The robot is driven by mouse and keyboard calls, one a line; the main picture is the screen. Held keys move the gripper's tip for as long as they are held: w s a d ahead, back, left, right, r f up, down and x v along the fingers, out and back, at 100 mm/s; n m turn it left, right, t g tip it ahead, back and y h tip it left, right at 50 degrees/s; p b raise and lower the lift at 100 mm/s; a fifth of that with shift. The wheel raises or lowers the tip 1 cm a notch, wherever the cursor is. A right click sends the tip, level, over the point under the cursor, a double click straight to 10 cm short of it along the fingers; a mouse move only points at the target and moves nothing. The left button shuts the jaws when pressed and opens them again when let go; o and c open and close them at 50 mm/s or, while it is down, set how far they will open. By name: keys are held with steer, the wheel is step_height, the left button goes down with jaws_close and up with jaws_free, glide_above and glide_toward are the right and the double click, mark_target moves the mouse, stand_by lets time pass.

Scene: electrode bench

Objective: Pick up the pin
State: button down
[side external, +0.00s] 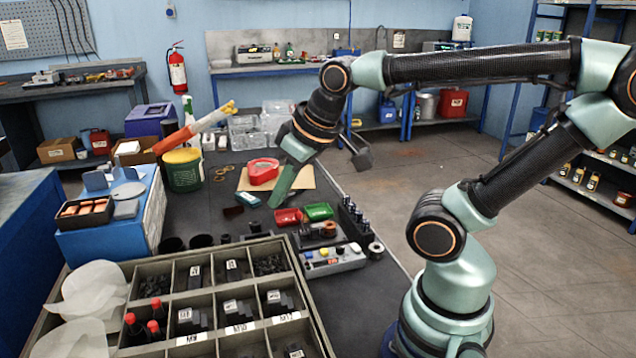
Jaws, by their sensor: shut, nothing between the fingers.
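My gripper (277,203) points down and to the left over the dark bench (218,185). Its greenish fingers are shut with nothing held. The tips appear just left of a small red tray (288,217); I cannot tell their exact height above the bench. I cannot pick out the pin for certain. Several small upright dark pieces stand in a black rack (352,213) right of the trays, but they are too small to identify.
A green tray (319,211), a grey control box (333,260) and a compartmented parts box (212,262) are near the gripper. A red tape dispenser (263,171) lies behind it on brown card (304,178). A green tub (182,171) stands left. Open floor lies right.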

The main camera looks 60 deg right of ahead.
steer(key=c, duration=0.9)
jaws_free()
steer(key=m+g, duration=0.6)
steer(key=m, duration=2.1)
glide_above(366, 221)
step_height(366, 221, down, 9)
step_height(366, 221, down, 12)
steer(key=shift+r, duration=0.1)
